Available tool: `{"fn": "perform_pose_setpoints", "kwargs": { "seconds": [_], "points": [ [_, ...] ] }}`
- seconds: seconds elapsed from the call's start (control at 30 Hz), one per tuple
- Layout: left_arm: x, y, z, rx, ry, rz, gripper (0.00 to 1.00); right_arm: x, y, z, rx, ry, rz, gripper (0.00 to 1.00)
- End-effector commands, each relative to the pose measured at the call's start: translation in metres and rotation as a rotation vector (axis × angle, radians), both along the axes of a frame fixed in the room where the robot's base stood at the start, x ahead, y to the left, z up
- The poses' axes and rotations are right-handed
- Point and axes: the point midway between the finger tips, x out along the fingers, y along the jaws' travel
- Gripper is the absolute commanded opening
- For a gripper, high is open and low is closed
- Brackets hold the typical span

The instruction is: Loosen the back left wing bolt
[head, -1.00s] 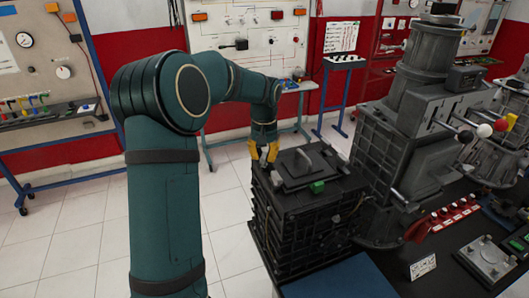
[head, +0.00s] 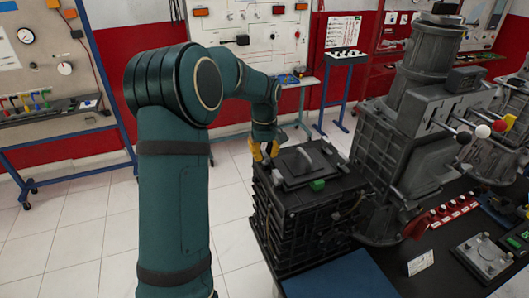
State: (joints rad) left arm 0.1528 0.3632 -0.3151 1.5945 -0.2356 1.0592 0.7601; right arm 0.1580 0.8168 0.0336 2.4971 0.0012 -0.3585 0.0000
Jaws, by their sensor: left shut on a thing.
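My left gripper (head: 265,156), with yellow fingers, is at the back left corner of a black ribbed box (head: 300,235). It is shut on the back left wing bolt, which is too small and too covered by the fingers to make out. The box lid (head: 293,178) has a raised plate with a grey upright handle (head: 304,160) in its middle and a green block (head: 317,185) near its right edge. A light grey lever-like piece (head: 327,147) stands at the back right of the lid. My right gripper is not in view.
A tall grey machine (head: 400,150) with ball-ended levers (head: 482,131) stands close to the right of the box. A row of red switches (head: 452,209) and a small white card (head: 421,262) are on the dark bench. Tiled floor is free on the left.

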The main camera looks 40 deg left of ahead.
Motion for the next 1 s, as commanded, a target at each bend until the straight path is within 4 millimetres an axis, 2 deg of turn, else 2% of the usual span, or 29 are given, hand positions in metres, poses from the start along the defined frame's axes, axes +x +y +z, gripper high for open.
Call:
{"fn": "perform_pose_setpoints", "kwargs": {
  "seconds": [0.43,0.47,0.5,0.53,0.83,1.0],
  "points": [
    [-0.001,-0.001,-0.002,-0.003,0.006,0.010,0.00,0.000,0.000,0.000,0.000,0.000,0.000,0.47],
    [-0.001,-0.001,-0.002,-0.003,0.006,0.010,0.28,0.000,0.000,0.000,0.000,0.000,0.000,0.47],
    [-0.001,-0.001,-0.002,-0.003,0.006,0.010,0.42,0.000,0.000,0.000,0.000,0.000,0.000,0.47],
    [-0.001,0.000,-0.002,-0.002,0.005,0.009,0.46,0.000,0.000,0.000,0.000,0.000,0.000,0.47],
    [0.000,0.000,0.000,0.000,0.001,0.009,0.46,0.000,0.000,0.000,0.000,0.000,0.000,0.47],
    [0.001,0.000,0.016,0.000,-0.001,0.009,0.46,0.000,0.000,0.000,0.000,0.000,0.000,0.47]
  ]
}}
